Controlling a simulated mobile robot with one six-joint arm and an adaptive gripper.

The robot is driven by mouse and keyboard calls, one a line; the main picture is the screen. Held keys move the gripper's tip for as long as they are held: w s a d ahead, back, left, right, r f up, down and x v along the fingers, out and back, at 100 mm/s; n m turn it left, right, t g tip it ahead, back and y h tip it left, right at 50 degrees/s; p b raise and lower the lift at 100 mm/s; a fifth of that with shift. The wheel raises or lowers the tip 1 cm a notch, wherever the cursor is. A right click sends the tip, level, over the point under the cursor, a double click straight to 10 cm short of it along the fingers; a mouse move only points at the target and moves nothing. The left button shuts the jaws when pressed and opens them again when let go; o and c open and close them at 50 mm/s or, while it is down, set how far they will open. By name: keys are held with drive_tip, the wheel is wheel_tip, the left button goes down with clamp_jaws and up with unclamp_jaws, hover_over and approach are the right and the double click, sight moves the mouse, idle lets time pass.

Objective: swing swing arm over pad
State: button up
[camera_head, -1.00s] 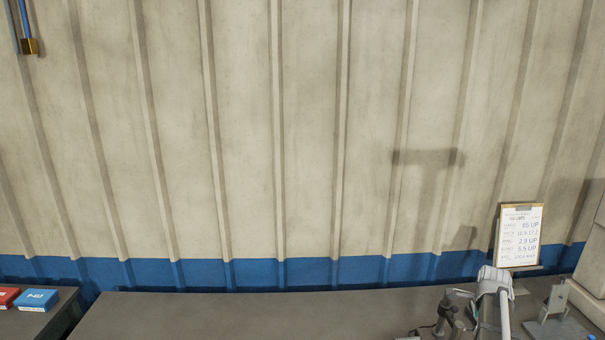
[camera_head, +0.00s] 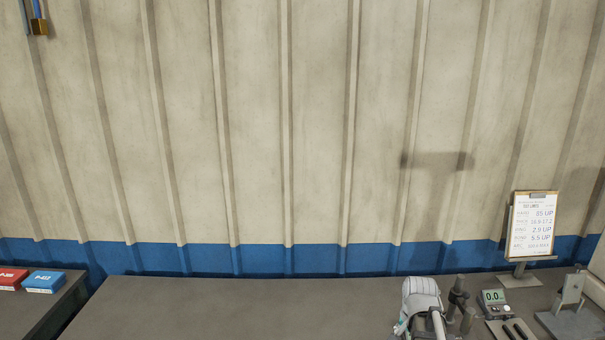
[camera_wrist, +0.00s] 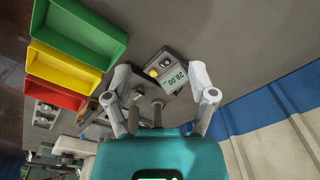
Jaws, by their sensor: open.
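A dark stand with upright posts (camera_head: 457,298) is on the bench at lower right in the head view. Grey posts (camera_wrist: 158,113) also show between my fingers in the wrist view. I cannot clearly tell the swing arm from the pad, as my gripper hides part of the fixture. My gripper (camera_wrist: 160,85) is open and empty, with its two fingers apart around the posts in the picture. Whether it touches them cannot be told. A gauge with a lit display (camera_wrist: 174,78) lies just beyond the fingertips.
Green (camera_wrist: 80,38), yellow (camera_wrist: 66,68) and red (camera_wrist: 53,91) bins stand at left in the wrist view. A small meter (camera_head: 494,297), a clipboard (camera_head: 531,225) and a metal stand (camera_head: 571,300) are at right. The bench middle (camera_head: 250,305) is clear.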

drive_tip(key=s+a+f+n+b, duration=0.1)
drive_tip(key=s+a+n, duration=0.2)
drive_tip(key=a, duration=0.3)
drive_tip(key=s+a+f+n+b, duration=0.2)
drive_tip(key=s+a+n, duration=0.1)
drive_tip(key=a+n, duration=0.2)
drive_tip(key=shift+s+a+f+n+g, duration=0.3)
drive_tip(key=shift+s+a+n+g, duration=0.1)
drive_tip(key=shift+n, duration=0.1)
